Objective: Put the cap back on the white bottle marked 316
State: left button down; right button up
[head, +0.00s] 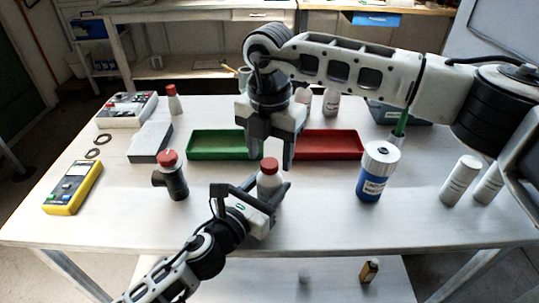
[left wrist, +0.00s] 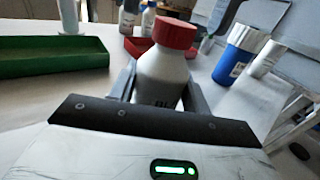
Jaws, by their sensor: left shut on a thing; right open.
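A white bottle (head: 267,184) with a red cap (head: 268,165) on its top stands near the front middle of the table. My left gripper (head: 265,190) is shut around its body. In the left wrist view the bottle (left wrist: 162,78) is upright between the fingers, and the red cap (left wrist: 176,33) sits on its neck; I cannot tell how tight. Its marking is mostly hidden by the gripper, so the number cannot be read. My right gripper (head: 269,158) is open and empty, pointing down just above and behind the cap.
A green tray (head: 205,156) and a red tray (head: 345,155) lie behind the bottle. A dark fitting with a red top (head: 172,180) stands left, a blue-and-white bottle (head: 376,180) right. A yellow meter (head: 72,188) lies far left. The front table strip is clear.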

notch_tip(320, 180, up, 11)
jog(key=shift+f, duration=0.15)
pick_arm(q)
jog(key=c, duration=0.6)
grip_release()
jog(key=shift+s, duration=0.1)
jog(key=b+v, duration=0.3)
jog(key=v, duration=1.3)
pick_arm(e)
jog(key=shift+f, duration=1.75)
